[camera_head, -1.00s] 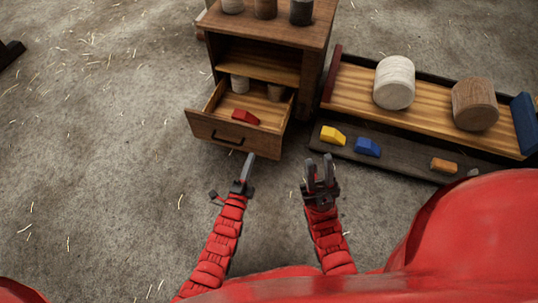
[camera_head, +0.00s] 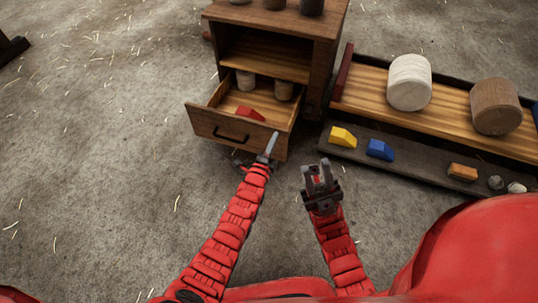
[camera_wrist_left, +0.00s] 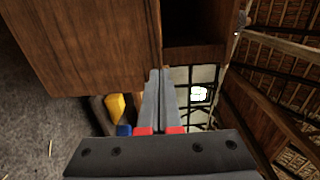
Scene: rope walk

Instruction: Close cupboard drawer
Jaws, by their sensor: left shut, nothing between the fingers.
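The wooden cupboard (camera_head: 318,75) stands at the top centre of the head view. Its lower drawer (camera_head: 209,124) is pulled out, with a dark handle (camera_head: 231,136) on its front. A red block (camera_head: 249,113) and two small cylinders lie or stand in the drawer. My left gripper (camera_head: 271,145) is shut and empty, its fingertips at the right part of the drawer front; I cannot tell if they touch. In the left wrist view, the shut fingers (camera_wrist_left: 159,95) are in front of brown wooden panels. My right gripper (camera_head: 318,172) is open and empty, to the right and nearer me.
A wooden tray-like bench (camera_head: 445,105) with large cylinders stands right of the cupboard. A dark ledge before it holds a yellow block (camera_head: 342,137), a blue block (camera_head: 380,150) and an orange block (camera_head: 462,172). The floor left of the drawer is clear.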

